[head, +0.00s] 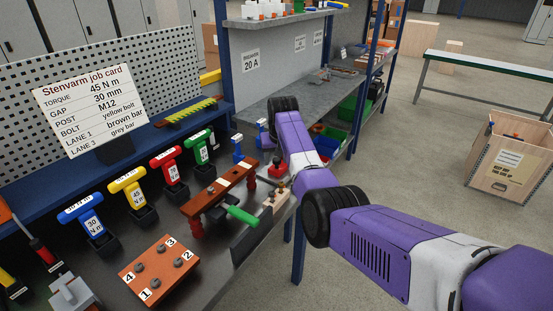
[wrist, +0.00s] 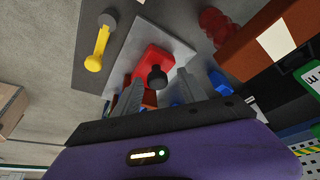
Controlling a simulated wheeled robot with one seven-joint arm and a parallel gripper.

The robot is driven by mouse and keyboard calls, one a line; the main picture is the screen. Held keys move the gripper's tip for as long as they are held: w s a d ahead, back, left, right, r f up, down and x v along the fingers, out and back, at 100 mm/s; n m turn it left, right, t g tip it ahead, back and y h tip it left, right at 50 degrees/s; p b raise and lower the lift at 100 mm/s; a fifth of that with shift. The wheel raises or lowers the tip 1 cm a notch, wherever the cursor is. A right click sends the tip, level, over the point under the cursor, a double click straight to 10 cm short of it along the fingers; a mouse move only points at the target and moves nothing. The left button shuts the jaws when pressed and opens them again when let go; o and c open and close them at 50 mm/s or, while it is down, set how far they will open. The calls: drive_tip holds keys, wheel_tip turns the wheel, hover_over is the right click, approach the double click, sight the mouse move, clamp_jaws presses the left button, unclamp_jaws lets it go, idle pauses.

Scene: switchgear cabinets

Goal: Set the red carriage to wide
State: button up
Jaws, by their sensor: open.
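In the wrist view, the red carriage (wrist: 152,60) sits on a pale grey plate (wrist: 180,45), with a black round knob (wrist: 157,77) standing on it. My gripper (wrist: 159,80) is open. Its two grey fingers reach toward the carriage, one on each side of the knob in the picture. I cannot tell whether either finger touches it. No wide mark or scale can be read.
A yellow-handled piece (wrist: 98,50) lies beside the plate. Blue parts (wrist: 219,84) are near the right finger. In the head view, a brown bar (head: 222,190) on red posts, a numbered block (head: 158,270), coloured torque handles (head: 128,188) and a job card (head: 90,103) crowd the bench.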

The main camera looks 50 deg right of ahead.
drive_tip(key=v, duration=0.7)
drive_tip(key=shift+a+r+b, duration=0.15)
drive_tip(key=shift+r+b, duration=0.2)
drive_tip(key=shift+b, duration=0.05)
drive_tip(key=shift+s, duration=0.1)
